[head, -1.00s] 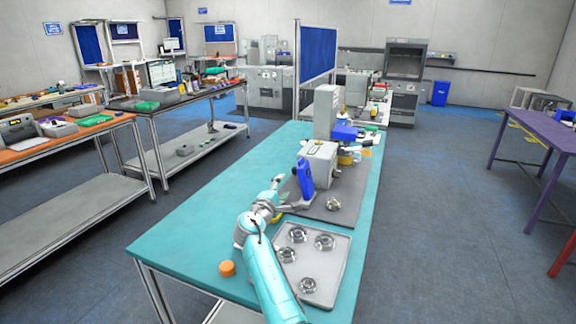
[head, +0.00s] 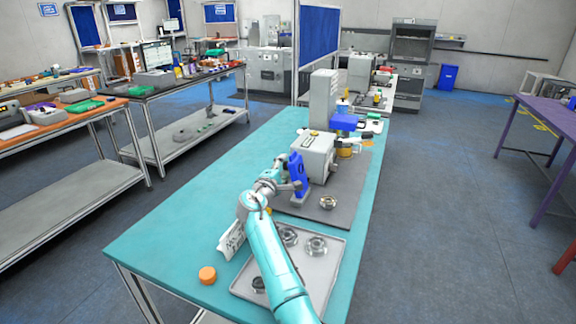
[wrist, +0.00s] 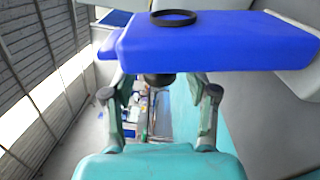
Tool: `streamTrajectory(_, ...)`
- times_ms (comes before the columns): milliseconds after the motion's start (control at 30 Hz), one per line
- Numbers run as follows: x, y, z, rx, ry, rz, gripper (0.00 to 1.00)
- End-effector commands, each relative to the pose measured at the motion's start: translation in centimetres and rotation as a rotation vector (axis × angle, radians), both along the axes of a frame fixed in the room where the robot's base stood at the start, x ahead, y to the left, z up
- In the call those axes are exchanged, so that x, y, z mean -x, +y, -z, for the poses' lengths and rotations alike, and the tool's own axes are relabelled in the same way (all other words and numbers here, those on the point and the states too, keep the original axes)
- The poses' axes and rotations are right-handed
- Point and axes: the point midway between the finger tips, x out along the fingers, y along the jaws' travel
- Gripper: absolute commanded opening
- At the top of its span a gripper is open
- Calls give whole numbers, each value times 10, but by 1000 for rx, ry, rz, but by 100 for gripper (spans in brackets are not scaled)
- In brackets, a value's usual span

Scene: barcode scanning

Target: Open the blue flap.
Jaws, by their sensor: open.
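The blue flap (head: 297,172) stands upright at the near left side of a grey box-shaped machine (head: 317,152) on the teal table. In the wrist view the blue flap (wrist: 215,42) spans the top as a thick slab with a black ring on it. A dark round part below it shows between my fingers. My gripper (wrist: 160,92) is open, its two fingers apart just under the slab's edge. In the head view my gripper (head: 281,171) is close beside the flap's left side; whether they touch I cannot tell. My arm hides part of the table.
A grey tray (head: 332,262) with several round metal parts lies in front of the machine. A metal part (head: 328,202) sits on the dark mat. An orange cap (head: 207,275) lies near the table's front. The table's left side is mostly clear.

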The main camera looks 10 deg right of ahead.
Motion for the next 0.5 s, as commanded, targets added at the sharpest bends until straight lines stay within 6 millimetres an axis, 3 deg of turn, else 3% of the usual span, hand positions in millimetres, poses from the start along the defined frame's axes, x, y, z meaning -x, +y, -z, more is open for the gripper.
streamTrajectory(167, 0, 0, 0, 0, 0, 0, 58)
streamTrajectory(267, 0, 0, 0, 0, 0, 0, 38)
streamTrajectory(400, 0, 0, 0, 0, 0, 0, 3)
streamTrajectory(500, 0, 0, 0, 0, 0, 0, 0)
